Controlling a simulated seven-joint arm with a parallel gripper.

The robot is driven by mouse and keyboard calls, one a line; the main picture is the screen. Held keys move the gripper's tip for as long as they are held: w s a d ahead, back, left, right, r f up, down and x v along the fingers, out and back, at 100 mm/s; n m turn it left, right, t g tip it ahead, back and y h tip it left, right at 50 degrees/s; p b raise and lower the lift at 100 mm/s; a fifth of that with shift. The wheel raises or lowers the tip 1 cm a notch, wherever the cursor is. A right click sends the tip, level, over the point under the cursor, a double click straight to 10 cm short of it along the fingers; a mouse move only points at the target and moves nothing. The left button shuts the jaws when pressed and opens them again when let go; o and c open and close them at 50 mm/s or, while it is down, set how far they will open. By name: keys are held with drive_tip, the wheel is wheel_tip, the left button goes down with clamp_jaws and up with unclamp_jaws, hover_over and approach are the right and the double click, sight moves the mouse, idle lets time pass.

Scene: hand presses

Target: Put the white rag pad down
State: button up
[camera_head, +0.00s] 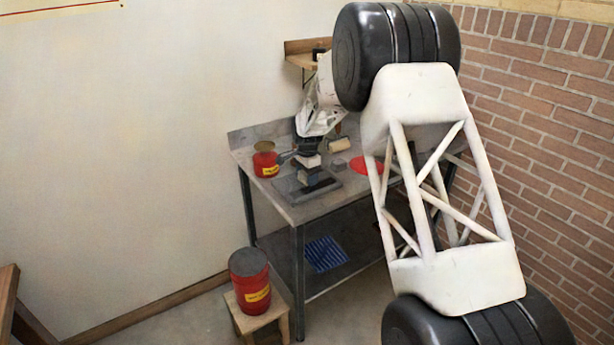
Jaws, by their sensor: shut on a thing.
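The white rag pad (309,161) is a small pale block above the metal work table (230,160). My gripper (308,151) is directly above it, pointing down, and is shut on it. The fingertips are small and dark here, so the exact grip is hard to see. Just below the pad is another small block (308,177) with a pale top and darker sides, near a dark flat plate (326,190). I cannot tell whether the pad touches this block.
A red can (265,161) with a yellow label stands left of my gripper. To the right are a beige block (341,144), a small grey block (339,163) and a red disc (366,165). A red drum (256,290) stands on a stool. My arm hides the table's right side.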

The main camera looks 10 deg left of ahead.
drive_tip(key=shift+f, duration=0.1)
drive_tip(key=o, duration=0.9)
wheel_tip(320, 180, up, 12)
drive_tip(key=shift+r, duration=0.1)
idle(1.0)
